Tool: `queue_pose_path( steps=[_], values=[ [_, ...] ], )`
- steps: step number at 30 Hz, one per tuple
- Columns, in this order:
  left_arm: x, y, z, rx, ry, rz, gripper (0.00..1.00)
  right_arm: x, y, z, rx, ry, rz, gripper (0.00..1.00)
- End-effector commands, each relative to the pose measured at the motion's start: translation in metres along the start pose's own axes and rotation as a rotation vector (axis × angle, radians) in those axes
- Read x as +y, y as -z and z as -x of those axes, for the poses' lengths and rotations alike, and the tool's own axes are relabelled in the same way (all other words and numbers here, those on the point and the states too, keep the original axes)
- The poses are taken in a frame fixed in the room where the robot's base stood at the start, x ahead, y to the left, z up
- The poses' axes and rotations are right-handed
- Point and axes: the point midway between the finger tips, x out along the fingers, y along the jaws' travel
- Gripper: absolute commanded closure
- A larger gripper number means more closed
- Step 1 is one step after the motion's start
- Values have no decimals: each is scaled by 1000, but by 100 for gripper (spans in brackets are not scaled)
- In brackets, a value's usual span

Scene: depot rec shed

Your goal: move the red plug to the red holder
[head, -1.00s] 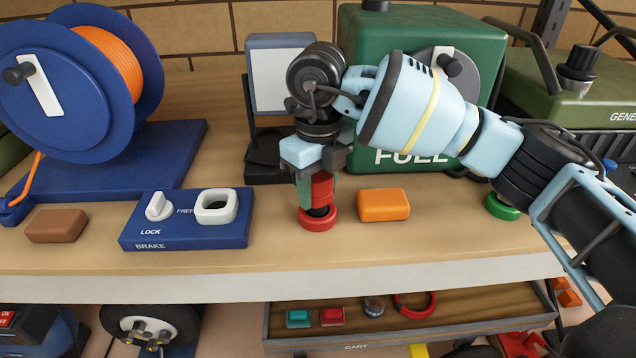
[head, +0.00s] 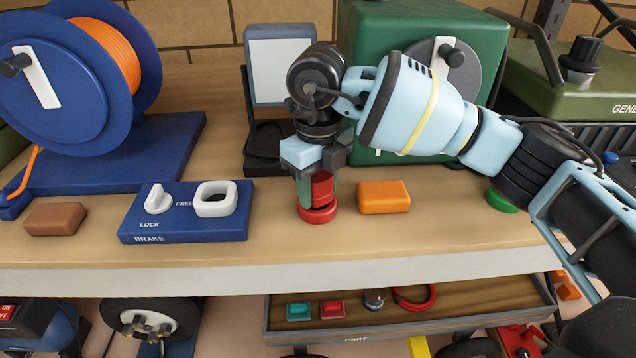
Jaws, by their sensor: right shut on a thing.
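The red plug (head: 322,186) is upright between the fingers of my right gripper (head: 317,176), which is shut on it. The plug is directly above the red holder (head: 318,215), a low red ring on the bench. Its dark lower end meets the holder's opening and only a thin dark band shows between them. I cannot tell how deep the plug sits. The fingers hide part of the plug. My left gripper is not in view.
An orange block (head: 384,197) lies right of the holder and a blue brake panel (head: 185,227) left of it. A green ring (head: 502,200) is partly behind my right arm. A green fuel box (head: 420,30) stands behind. Below is a cart tray (head: 400,335).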

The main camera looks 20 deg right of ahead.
Motion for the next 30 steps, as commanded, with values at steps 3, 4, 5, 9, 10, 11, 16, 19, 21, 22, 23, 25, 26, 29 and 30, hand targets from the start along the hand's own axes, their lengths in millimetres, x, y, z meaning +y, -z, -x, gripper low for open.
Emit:
queue_pose_path(
  steps=[3, 4, 5, 9, 10, 11, 16, 19, 21, 22, 23, 25, 26, 29, 30],
  values=[
    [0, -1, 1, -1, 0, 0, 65, 0, 0, 2, -3, 0, 0, 48],
    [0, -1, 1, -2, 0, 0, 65, 0, 0, 2, -3, 0, 0, 44],
    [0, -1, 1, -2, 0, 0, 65, 0, 0, 1, -3, 0, 0, 40],
    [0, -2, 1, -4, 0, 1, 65, 0, 0, 1, -2, 0, 0, 33],
    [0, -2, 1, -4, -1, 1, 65, 0, 0, 1, -2, 0, 0, 33],
    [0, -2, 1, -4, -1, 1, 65, 0, 0, 1, -2, 0, 0, 33],
    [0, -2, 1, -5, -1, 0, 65, 0, 0, 0, -1, 0, 0, 33],
    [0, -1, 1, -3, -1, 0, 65, 0, -1, 10, -4, 1, -1, 33],
    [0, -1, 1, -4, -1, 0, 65, 0, -1, 20, -4, 1, -1, 33],
    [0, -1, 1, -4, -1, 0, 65, 0, -1, 25, -4, 1, -1, 33],
    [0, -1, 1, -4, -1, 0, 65, 0, -1, 30, -5, 0, 0, 33],
    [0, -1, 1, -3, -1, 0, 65, 0, -1, 42, -5, 1, -1, 33],
    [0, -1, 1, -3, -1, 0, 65, 0, -1, 47, -5, 1, -1, 33],
    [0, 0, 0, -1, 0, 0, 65, 0, -1, 61, -3, 1, 0, 33],
    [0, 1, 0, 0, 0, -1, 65, 0, -1, 66, -4, 1, 0, 33]
  ],
)
